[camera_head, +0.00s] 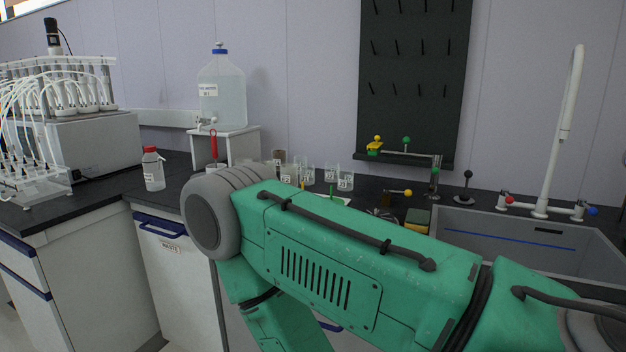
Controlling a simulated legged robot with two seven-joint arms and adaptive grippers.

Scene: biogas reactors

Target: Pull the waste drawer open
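The waste drawer (182,288) is a white front under the dark counter, left of centre. It has a dark blue handle (160,226) near its top edge and a small label reading "WASTE" (170,247) below the handle. The front looks flush under the counter, so it appears closed. My green arm comes in from the right and crosses the lower middle, with its grey joint just right of the handle. The arm hides the cabinet fronts to the drawer's right. Neither of my grippers shows, so contact with the handle cannot be seen.
Another cabinet (90,285) juts forward at the left. On the counter stand a red-capped bottle (153,170), a large water container (222,92) on a white stand (240,147), and several beakers (345,178). A sink (520,236) is at the right.

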